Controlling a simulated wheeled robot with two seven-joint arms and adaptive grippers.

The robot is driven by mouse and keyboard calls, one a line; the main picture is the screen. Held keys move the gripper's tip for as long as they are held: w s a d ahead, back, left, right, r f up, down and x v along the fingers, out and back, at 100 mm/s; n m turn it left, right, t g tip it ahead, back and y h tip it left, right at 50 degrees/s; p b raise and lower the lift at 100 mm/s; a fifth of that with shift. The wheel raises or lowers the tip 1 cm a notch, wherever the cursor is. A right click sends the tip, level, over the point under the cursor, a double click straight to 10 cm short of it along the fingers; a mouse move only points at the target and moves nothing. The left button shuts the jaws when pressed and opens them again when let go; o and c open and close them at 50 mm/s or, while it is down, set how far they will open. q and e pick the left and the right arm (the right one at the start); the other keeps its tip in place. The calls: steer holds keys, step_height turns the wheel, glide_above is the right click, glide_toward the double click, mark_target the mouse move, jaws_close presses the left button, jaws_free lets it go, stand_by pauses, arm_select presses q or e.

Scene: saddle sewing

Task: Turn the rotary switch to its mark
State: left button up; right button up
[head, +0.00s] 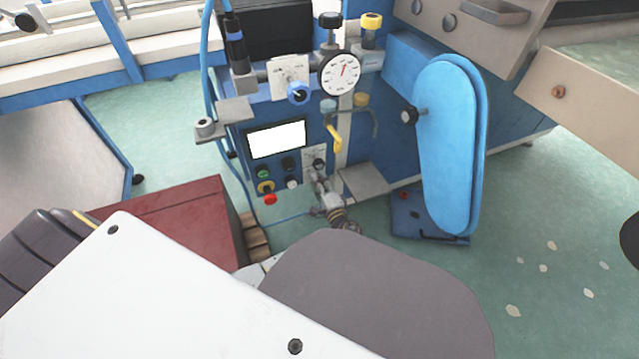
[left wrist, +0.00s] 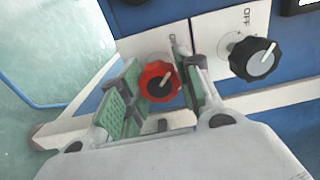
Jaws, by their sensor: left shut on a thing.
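In the left wrist view a red rotary knob (left wrist: 160,84) with a pale pointer line sits on a white plate (left wrist: 146,44). The pointer slants toward the upper right. My left gripper (left wrist: 157,78) has its green-padded fingers on either side of this knob and is shut on it. The plate's lettering is partly hidden by a finger. In the head view my left gripper (head: 318,184) is at the blue panel, just below a black knob (head: 319,164); the red knob cannot be made out there. My right gripper is not in view.
A black knob (left wrist: 254,59) on a plate marked OFF is close to the right finger. In the head view a screen (head: 277,139), push buttons, a blue knob (head: 298,93) and a gauge (head: 339,73) surround the gripper. A blue padded arm (head: 449,145) stands right.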

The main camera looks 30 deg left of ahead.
arm_select(q)
steer(key=shift+a, duration=0.1)
steer(key=o, duration=1)
steer(key=shift+o, duration=0.2)
steer(key=shift+r+m+p, duration=0.1)
steer(key=shift+m+p, duration=1.15)
steer(key=shift+m, duration=0.35)
steer(key=m+p, duration=0.3)
steer(key=m, duration=0.2)
steer(key=m+p, duration=0.2)
steer(key=m, duration=0.3)
steer(key=shift+m+p, duration=0.95)
steer(key=shift+m, duration=1.05)
steer(key=shift+m, duration=0.4)
